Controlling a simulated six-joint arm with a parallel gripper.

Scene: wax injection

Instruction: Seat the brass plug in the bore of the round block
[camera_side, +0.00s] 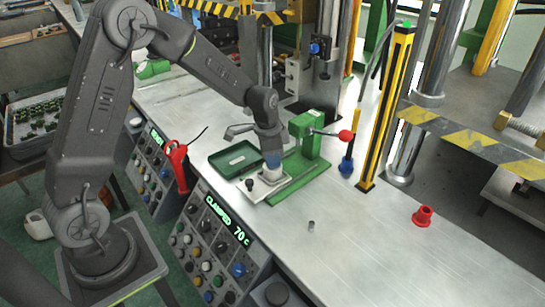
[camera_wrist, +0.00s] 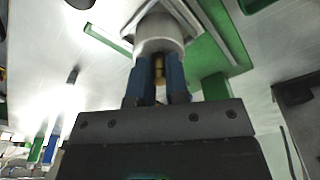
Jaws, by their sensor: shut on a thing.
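My gripper (camera_wrist: 158,85) has two blue fingers, shut on the brass plug (camera_wrist: 158,70), which shows as a thin gold strip between them in the wrist view. The plug's far end meets the near edge of the grey round block (camera_wrist: 160,35); how far it sits in the bore is hidden. In the side view my gripper (camera_side: 272,160) points down, directly over the round block (camera_side: 271,175), with its blue fingertips at the block's top. The block stands on a pale plate beside the green clamp (camera_side: 306,143). The plug cannot be made out in the side view.
A green tray (camera_side: 225,164) lies left of the block. The clamp's red-knobbed lever (camera_side: 345,136) reaches right. A small grey cylinder (camera_side: 311,226) and a red flanged piece (camera_side: 424,216) stand on the bench. The front panel display (camera_side: 228,218) reads CLAMPED 70 C. The right bench is mostly clear.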

